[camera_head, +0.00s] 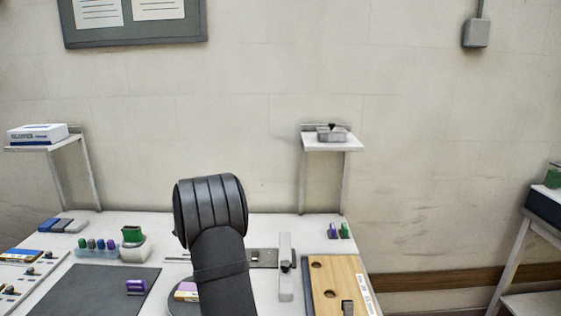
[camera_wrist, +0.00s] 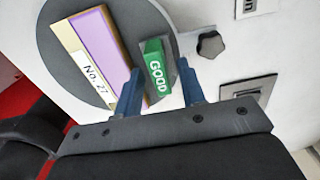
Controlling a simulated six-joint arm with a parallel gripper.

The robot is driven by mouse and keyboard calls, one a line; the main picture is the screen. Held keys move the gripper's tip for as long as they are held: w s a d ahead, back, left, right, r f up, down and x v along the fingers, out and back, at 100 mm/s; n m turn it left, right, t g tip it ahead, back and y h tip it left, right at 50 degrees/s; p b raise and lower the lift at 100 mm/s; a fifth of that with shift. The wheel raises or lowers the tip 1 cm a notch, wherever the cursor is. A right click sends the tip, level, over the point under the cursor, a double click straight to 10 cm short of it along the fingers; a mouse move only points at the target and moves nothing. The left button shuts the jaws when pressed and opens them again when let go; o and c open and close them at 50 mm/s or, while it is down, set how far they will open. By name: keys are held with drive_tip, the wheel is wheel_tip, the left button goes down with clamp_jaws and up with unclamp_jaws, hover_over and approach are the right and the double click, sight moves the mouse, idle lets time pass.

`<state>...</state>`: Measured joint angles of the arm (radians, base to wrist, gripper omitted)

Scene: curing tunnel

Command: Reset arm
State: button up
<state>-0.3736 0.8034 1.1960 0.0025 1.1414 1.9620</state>
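My gripper (camera_wrist: 158,70) shows in the wrist view as two blue fingers, spread apart. On that plate lies a purple and cream piece (camera_wrist: 103,50) with a No. 27 label. In the head view my black arm stands over the plate (camera_head: 176,298) and hides my gripper and the green block.
The white table holds a dark mat (camera_head: 90,295) with a purple block (camera_head: 136,287) on it, a holder with coloured pieces (camera_head: 100,250), and a wooden board (camera_head: 335,285). Two small raised shelves (camera_head: 30,147) (camera_head: 350,142) stand at the back. The air above the table is mostly clear.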

drive_tip(key=shift+f, duration=0.45)
wheel_tip(320, 180, up, 4)
drive_tip(key=shift+f, duration=0.1)
drive_tip(key=s+d+r, duration=0.2)
drive_tip(key=d+r, duration=0.5)
drive_tip(key=d, duration=0.4)
drive_tip(key=w+a+f, duration=0.1)
drive_tip(key=a+f, duration=0.2)
drive_tip(key=a, duration=0.8)
drive_tip(key=w+a+f, duration=0.2)
drive_tip(key=a+f, duration=0.1)
drive_tip(key=a, duration=0.7)
drive_tip(key=w+a+f, duration=0.2)
drive_tip(key=a+f, duration=0.1)
drive_tip(key=a, duration=0.8)
drive_tip(key=shift+w+a+f, duration=0.25)
drive_tip(key=shift+a+f, duration=0.05)
drive_tip(key=shift+f, duration=0.05)
